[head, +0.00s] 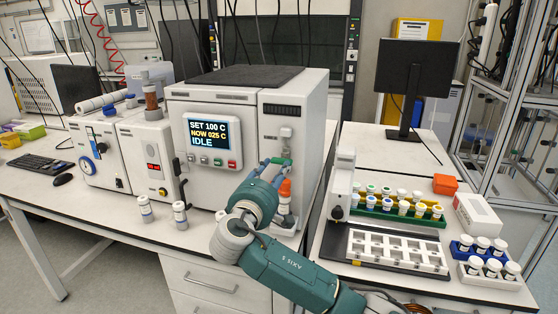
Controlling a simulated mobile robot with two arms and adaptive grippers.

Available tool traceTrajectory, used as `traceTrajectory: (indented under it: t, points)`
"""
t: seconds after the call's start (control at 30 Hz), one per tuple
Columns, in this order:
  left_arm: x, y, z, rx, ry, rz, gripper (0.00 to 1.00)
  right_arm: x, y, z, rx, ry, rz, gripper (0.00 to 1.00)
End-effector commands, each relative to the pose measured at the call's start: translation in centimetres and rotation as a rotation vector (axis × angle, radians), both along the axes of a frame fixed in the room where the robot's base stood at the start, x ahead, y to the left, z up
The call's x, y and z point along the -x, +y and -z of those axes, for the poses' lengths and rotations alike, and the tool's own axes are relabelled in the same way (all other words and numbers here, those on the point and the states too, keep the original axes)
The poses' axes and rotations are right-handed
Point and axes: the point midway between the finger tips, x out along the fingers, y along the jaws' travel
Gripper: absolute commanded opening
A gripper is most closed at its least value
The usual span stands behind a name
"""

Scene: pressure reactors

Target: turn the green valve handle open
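The reactor (227,105) is a white cabinet with a display that reads SET 100 C, NOW 025 C, IDLE. A small green handle (284,161) shows at the front of its right-hand section. My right gripper (274,164) is at the handle, its fingers small and partly hidden behind my teal wrist. I cannot tell whether the fingers touch the handle or are closed. An orange part (285,188) sits just below the handle, above a white fitting. My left gripper is not in view.
Two small vials (180,215) stand at the bench's front edge, left of my arm. On the right bench are a vial rack (395,217), a white tray (397,252), an orange box (445,184) and a monitor (416,70). A keyboard (40,164) lies far left.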

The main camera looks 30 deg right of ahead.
Motion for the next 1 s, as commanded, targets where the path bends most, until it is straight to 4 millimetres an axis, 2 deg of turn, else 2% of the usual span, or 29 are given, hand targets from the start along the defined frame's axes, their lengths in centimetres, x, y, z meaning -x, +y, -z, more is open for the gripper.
traceTrajectory:
  t: [0.1, 0.3, 0.7, 0.9, 1.0]
  points:
    - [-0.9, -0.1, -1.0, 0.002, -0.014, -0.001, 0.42, -1.5, -1.9, -0.3, 0.003, 0.002, 0.003, 0.36]
    - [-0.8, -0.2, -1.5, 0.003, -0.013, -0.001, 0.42, -3.1, -3.7, -0.1, 0.0, 0.001, 0.001, 0.36]
    - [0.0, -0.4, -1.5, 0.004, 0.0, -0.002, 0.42, -3.6, -4.2, 0.1, -0.002, 0.001, -0.002, 0.36]
    - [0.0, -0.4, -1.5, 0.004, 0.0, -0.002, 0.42, -3.6, -4.2, 0.1, -0.002, 0.001, -0.002, 0.0]
    - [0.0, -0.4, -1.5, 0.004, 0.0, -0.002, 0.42, -3.6, -4.2, 0.1, -0.002, 0.001, -0.002, 0.0]
